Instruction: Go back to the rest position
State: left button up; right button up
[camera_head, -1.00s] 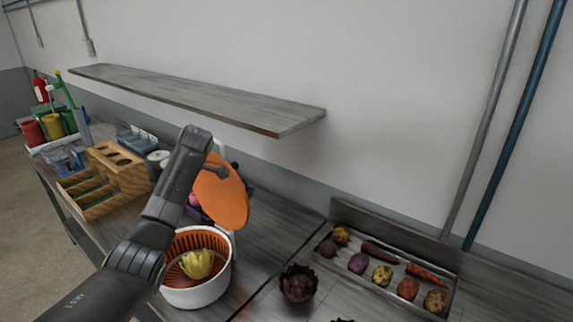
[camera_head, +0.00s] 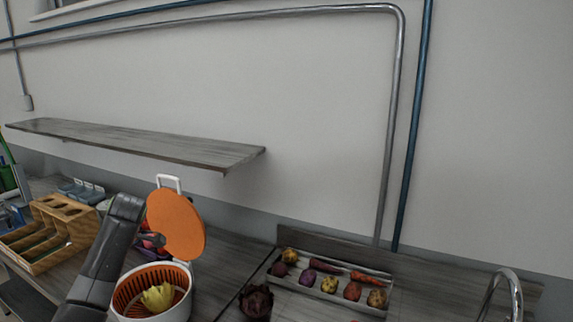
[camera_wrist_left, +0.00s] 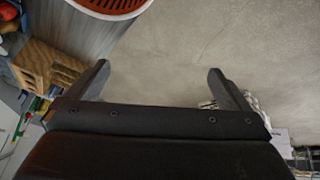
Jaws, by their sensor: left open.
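The white spinner (camera_head: 182,306) has an orange basket with a yellow vegetable (camera_head: 158,297) inside. Its round orange lid (camera_head: 176,225) stands raised. My right gripper is not in view.
A tray of vegetables (camera_head: 276,281) lies on the counter at right, with a dark red artichoke (camera_head: 257,302) beside it. A wooden organizer (camera_head: 62,225) stands at left. A wall shelf (camera_head: 140,143) hangs above. A metal faucet (camera_head: 514,290) is at lower right.

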pick_arm(q)
jog(key=s+d+f+m+t+h, duration=0.1)
jog(key=s+d+f+m, duration=0.2)
jog(key=s+f+m, duration=0.5)
jog(key=s+d+f+m+t+h, duration=0.1)
jog(key=s+d+f+m, duration=0.2)
jog(key=s+f, duration=0.8)
jog(key=s+d+m+t+h, duration=0.1)
jog(key=s+d+m, duration=0.25)
jog(key=s, duration=0.75)
jog(key=s+d+m+h, duration=0.15)
jog(key=s+m, duration=0.35)
jog(key=s, duration=0.6)
notch_tip(320, 180, down, 33)
jog(key=g+b, duration=0.1)
jog(key=b, duration=0.7)
jog(key=s+f+b, duration=0.3)
jog(key=s+f, duration=0.4)
jog(key=f, duration=0.4)
jog(key=s+f+g+b, duration=0.1)
jog(key=s+f+b, duration=0.2)
jog(key=s+f, duration=0.5)
notch_tip(320, 180, down, 3)
jog(key=shift+d+f, duration=0.15)
jog(key=shift+d, duration=0.2)
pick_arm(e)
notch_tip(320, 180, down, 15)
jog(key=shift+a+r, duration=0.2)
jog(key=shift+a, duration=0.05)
